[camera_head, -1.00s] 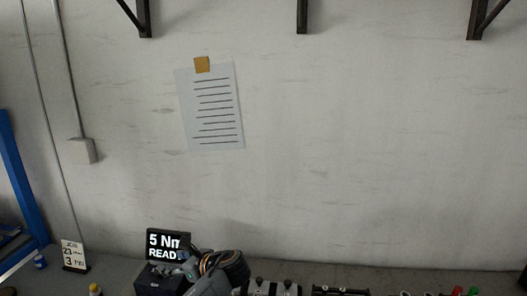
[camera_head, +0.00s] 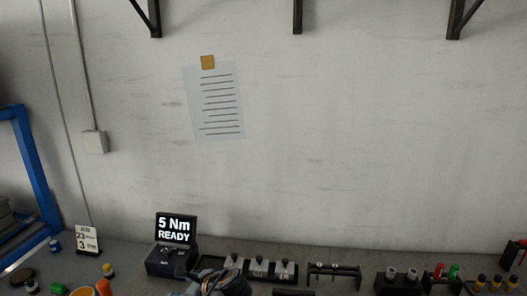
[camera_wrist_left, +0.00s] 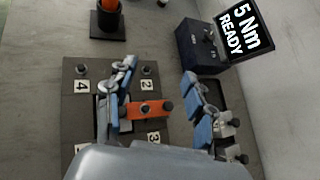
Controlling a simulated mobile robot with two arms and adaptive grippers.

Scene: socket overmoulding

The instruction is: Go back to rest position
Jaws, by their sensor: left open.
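My left gripper (camera_wrist_left: 159,78) is open in the left wrist view, its two blue-padded fingers spread apart. An orange piece with dark round knobs (camera_wrist_left: 151,109) lies beyond the gap between the fingers, on a dark numbered plate (camera_wrist_left: 82,106). I see nothing held between the fingers. My right gripper is not in view.
A driver display reading "5 Nm READY" (camera_head: 175,229) stands on a dark box (camera_head: 170,262). Dark holders (camera_head: 335,270) line the back of the bench. A blue frame (camera_head: 33,175) stands at left.

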